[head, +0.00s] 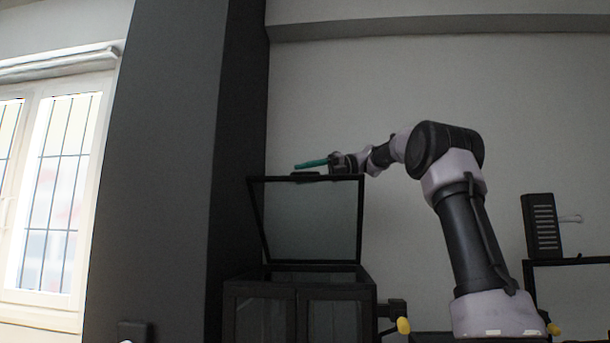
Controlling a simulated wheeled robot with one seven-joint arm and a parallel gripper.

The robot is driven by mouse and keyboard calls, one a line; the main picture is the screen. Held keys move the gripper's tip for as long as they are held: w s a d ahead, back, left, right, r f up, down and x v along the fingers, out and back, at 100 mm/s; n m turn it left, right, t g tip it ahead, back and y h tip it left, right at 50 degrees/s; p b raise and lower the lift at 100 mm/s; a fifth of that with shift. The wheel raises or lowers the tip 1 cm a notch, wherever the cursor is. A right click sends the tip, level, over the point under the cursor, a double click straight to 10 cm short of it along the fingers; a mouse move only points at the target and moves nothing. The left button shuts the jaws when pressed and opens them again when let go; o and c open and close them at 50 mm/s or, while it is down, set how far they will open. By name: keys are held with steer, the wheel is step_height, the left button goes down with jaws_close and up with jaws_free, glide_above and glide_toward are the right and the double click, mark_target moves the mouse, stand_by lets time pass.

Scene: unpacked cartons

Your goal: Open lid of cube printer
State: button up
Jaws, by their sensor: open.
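The cube printer (292,285) is a black box with framed glass panels, low in the middle of the head view. Its lid (361,222), a black frame with a see-through pane, stands raised, nearly upright, along the top of the box. My gripper (304,164) is at the lid's top edge, just above a small dark handle-like piece (305,175). Its teal fingers point left and overlap each other in this view. The gripper is open. I cannot tell whether it touches the lid.
A dark pillar (165,170) rises behind and left of the printer, with a barred window (60,190) farther left. A black frame (570,290) with a slotted dark box (542,227) stands at the right.

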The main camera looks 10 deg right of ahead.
jaws_close()
stand_by(1.4)
